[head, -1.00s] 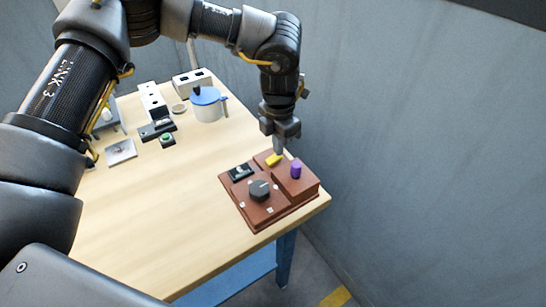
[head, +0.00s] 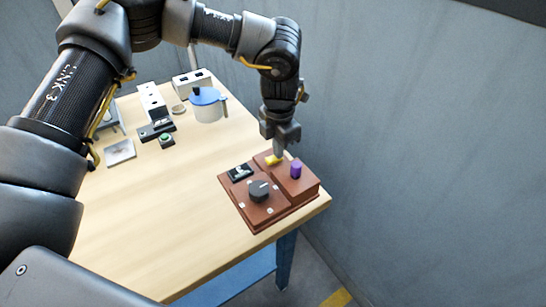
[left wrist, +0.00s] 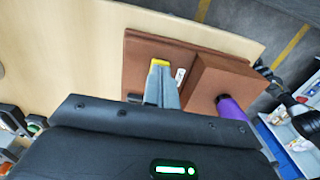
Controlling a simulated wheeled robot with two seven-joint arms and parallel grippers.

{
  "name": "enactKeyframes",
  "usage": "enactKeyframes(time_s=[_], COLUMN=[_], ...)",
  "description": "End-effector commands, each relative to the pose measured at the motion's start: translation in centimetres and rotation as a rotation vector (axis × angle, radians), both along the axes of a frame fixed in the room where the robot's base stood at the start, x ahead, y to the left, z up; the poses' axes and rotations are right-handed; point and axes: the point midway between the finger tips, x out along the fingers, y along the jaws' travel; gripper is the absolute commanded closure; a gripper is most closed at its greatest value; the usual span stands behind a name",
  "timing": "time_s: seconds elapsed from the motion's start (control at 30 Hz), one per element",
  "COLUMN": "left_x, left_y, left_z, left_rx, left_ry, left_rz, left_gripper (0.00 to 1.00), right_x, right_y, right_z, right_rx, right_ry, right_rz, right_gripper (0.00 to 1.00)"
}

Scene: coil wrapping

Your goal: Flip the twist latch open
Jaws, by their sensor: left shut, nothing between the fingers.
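The brown box (head: 255,211) lies at the table's front right corner. It carries a yellow piece (head: 273,160), which looks like the twist latch, on its back part. It also carries a purple knob (head: 295,168), a dark round dial (head: 259,190) and a black switch (head: 239,172). My left gripper (head: 278,153) is shut and points down right at the yellow piece. In the left wrist view, the shut fingertips (left wrist: 163,75) overlap the yellow piece (left wrist: 159,63), hiding part of it. I cannot tell whether they touch. My right gripper is not in view.
A blue-lidded pot (head: 206,106), white socket blocks (head: 153,102), a green button (head: 166,138) and a metal plate (head: 120,152) stand farther back on the wooden table (head: 160,215). A grey wall is close on the right.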

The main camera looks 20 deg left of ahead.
Motion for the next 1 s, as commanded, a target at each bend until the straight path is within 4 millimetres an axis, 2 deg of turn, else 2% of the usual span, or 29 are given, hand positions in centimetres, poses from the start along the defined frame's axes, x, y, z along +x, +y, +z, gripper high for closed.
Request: enactKeyframes(time_s=[0.17,0.8,1.0], left_x=[-0.1,-0.1,-0.1], left_y=[0.1,0.0,0.0], left_z=[0.9,6.4,7.0], left_rx=[0.002,0.001,0.002], left_ry=[0.004,0.002,0.002], left_rz=[0.000,-0.001,-0.001], left_gripper=[1.00,1.00,1.00], right_x=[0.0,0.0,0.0], right_y=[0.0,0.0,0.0], right_z=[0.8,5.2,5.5], right_rx=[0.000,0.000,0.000], right_ry=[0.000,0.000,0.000], right_rz=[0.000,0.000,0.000], right_gripper=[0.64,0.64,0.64])
